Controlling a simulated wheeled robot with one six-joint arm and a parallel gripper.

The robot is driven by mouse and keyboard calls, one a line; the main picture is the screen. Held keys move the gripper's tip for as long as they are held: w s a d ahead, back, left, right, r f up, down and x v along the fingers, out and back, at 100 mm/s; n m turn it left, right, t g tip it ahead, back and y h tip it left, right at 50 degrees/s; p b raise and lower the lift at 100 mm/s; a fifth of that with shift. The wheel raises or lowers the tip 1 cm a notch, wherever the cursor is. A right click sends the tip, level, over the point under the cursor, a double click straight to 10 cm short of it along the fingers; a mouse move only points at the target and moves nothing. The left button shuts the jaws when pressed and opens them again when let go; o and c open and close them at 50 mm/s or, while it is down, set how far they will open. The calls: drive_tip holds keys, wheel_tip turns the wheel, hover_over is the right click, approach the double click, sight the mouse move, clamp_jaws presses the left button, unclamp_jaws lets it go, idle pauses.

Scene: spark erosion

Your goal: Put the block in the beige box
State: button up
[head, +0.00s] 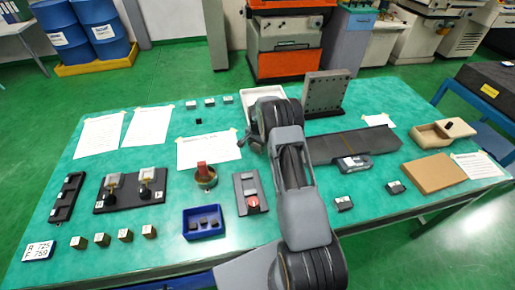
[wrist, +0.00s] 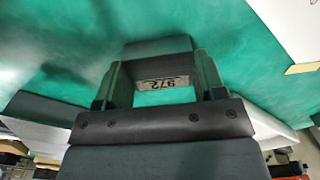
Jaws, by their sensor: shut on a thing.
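My gripper (wrist: 160,68) is shut on a dark grey block (wrist: 157,48), which sits between the two fingers in the wrist view. The block has a pale label (wrist: 163,84) reading 972, upside down in this view. In the head view my gripper (head: 251,141) is over the middle of the green table, near a white sheet, and the block cannot be made out there. The beige box (head: 424,138) is at the right of the table, well apart from my gripper. A small dark piece (head: 459,128) shows at its right part.
A grey angle plate (head: 325,93) stands behind my arm, beside a white tray (head: 247,95). A dark plate (head: 345,146) lies between my arm and the beige box. A brown board (head: 433,173) lies before the box. A blue tray (head: 204,222) is at the front.

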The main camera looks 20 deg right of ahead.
drive_tip(key=c, duration=0.5)
drive_tip(key=shift+r, duration=0.1)
drive_tip(key=shift+c, duration=0.2)
